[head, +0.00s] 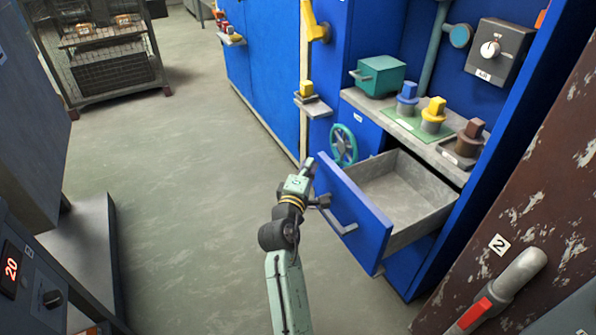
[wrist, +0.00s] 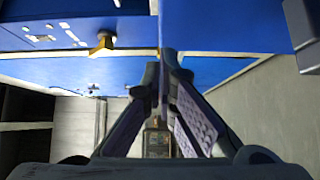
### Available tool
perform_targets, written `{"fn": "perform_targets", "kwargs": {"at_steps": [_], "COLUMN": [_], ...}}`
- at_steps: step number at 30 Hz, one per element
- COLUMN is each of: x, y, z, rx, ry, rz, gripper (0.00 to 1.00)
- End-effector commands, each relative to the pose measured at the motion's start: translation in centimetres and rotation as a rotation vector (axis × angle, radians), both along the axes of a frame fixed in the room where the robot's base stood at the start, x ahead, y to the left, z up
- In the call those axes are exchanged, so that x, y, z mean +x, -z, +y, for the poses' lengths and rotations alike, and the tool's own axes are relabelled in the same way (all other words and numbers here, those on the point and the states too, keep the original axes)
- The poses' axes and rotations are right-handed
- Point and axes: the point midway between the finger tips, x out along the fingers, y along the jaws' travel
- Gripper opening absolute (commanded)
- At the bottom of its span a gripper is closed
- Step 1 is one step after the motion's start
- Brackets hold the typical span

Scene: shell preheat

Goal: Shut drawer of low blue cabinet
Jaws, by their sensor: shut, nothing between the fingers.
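The low blue cabinet's drawer (head: 352,217) stands pulled well out in the head view. Its blue front has a grey bar handle (head: 343,222), and its grey inside (head: 405,190) looks empty. My gripper (head: 310,166) is beside the left end of the drawer front, on the handle side. Whether it touches the front cannot be told. In the wrist view the fingers of my gripper (wrist: 164,66) converge and hold nothing. A blue panel (wrist: 230,28) lies close beyond them.
Above the drawer, a worktop (head: 450,170) holds a teal box (head: 380,76) and blue, yellow and brown knobbed pieces. A green handwheel (head: 343,145) is left of the drawer. A rusty door (head: 530,190) stands at right. Floor (head: 190,210) at left is clear.

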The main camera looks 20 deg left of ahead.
Motion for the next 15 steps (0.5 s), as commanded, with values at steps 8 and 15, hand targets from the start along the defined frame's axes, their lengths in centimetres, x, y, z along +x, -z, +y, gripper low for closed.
{"fn": "perform_targets", "kwargs": {"at_steps": [8,15], "x": [0.78,0.78], "y": [0.00,-0.01], "z": [-0.66,-0.66], "rx": [0.000,0.000], "ry": [0.000,0.000], "rz": [0.000,0.000], "gripper": [0.00,0.00]}}
